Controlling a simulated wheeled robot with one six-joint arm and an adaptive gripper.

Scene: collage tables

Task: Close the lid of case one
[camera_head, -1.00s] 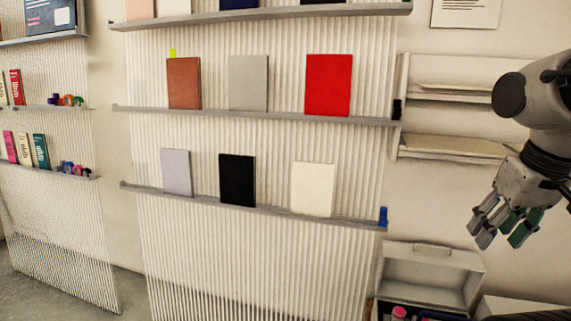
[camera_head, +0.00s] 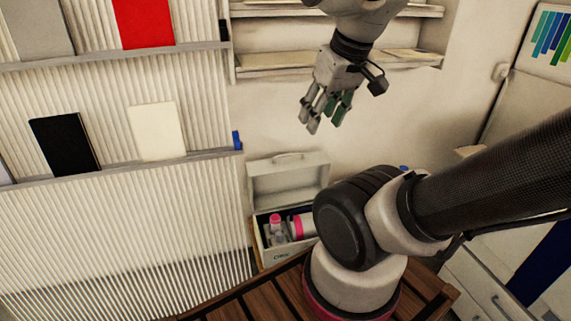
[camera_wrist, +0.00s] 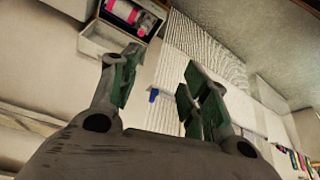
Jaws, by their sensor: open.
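The case (camera_head: 268,250) stands low near the wall in the head view, with its lid (camera_head: 288,180) raised upright at the back and a handle on the lid's top edge. Pink-capped bottles (camera_head: 276,226) lie or stand inside it, and my arm hides its right part. The case also shows at the top left of the wrist view (camera_wrist: 95,42), with a pink and white bottle (camera_wrist: 128,14) in it. My gripper (camera_head: 324,115) is open and empty, above the lid and apart from it. In the wrist view its fingers (camera_wrist: 155,85) are spread with nothing between them.
A ribbed panel (camera_head: 130,230) with ledges holding flat books, including a black one (camera_head: 64,143) and a cream one (camera_head: 157,131), stands left of the case. Wall shelves (camera_head: 300,62) are behind my gripper. A drawer unit (camera_head: 490,285) is at the right. Open air lies between gripper and case.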

